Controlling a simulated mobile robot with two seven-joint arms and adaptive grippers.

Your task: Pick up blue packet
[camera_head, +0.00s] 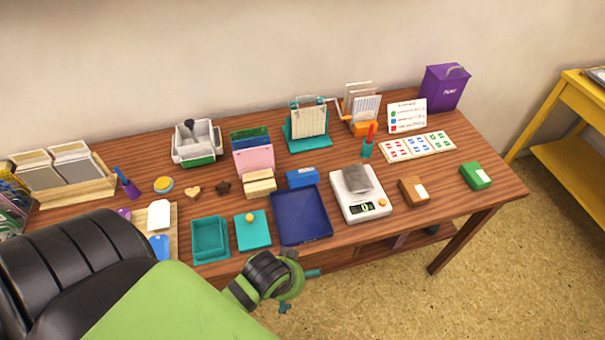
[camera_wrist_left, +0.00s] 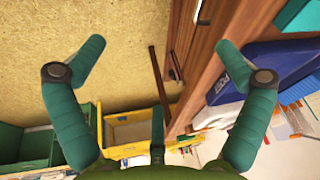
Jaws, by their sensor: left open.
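The blue packet (camera_head: 302,177) is a small bright blue box with a pale label. It lies on the wooden table behind the dark blue tray (camera_head: 325,217), next to cream blocks. My left gripper (camera_head: 298,290) is at the table's front edge, in front of the tray and well apart from the packet. In the left wrist view its two teal fingers (camera_wrist_left: 160,48) are spread wide with nothing between them. I cannot make out the packet in that view. My right gripper is not in view.
A white scale (camera_head: 360,206) with a grey item stands right of the tray. A brown packet (camera_head: 413,190) and green packet (camera_head: 475,176) lie farther right. Cream blocks (camera_head: 260,183) are left of the blue packet. A teal lid (camera_head: 252,238) and teal tray (camera_head: 209,251) are at the front left.

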